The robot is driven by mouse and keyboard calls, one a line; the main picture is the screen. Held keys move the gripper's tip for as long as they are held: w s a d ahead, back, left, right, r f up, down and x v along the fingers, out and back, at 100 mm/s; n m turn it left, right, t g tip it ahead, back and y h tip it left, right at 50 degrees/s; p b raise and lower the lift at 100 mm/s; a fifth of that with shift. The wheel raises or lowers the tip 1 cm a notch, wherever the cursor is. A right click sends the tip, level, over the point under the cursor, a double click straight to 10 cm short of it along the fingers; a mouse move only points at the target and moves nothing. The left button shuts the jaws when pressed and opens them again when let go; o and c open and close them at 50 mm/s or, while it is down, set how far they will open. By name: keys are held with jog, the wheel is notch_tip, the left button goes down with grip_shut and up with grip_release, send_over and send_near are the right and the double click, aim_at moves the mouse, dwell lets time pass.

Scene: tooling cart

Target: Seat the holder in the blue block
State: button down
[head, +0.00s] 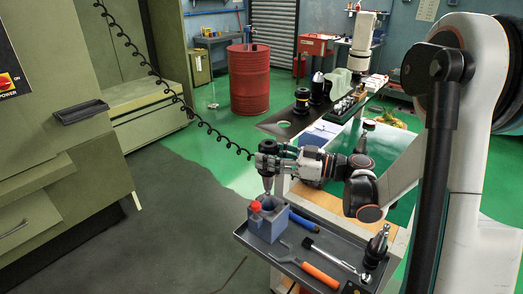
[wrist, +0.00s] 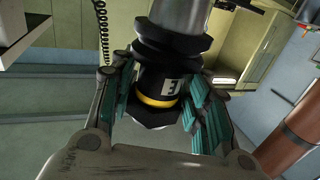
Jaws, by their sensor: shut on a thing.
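The holder has a black collar with a yellow ring and a white label marked "E" (wrist: 157,85). In the head view its grey tapered shank (head: 268,184) points down. My gripper (head: 268,163) is shut on the holder's collar; the teal finger pads grip it from both sides in the wrist view. The blue block (head: 266,227) stands on the dark tray at the cart's near end. The shank's lower end is right over the block's top; I cannot tell whether it has entered the opening.
The tray (head: 316,235) also holds an orange-handled tool (head: 318,273), a ratchet (head: 340,257), a blue-handled tool (head: 303,222) and another upright holder (head: 377,246). A green machine (head: 60,150) stands left, and a red drum (head: 249,80) stands behind. A coiled black cable hangs nearby.

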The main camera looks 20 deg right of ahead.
aim_at(269, 194)
jog(key=shift+s+r+n+g, duration=0.15)
jog(key=shift+s+n+g, duration=0.15)
jog(key=shift+s+g, duration=0.1)
jog(key=shift+f+b, duration=3.45)
jog(key=shift+f, duration=2.15)
jog(key=shift+f+b, duration=0.95)
jog(key=shift+f, duration=0.05)
jog(key=shift+f+b, duration=0.35)
jog(key=c, duration=0.8)
grip_release()
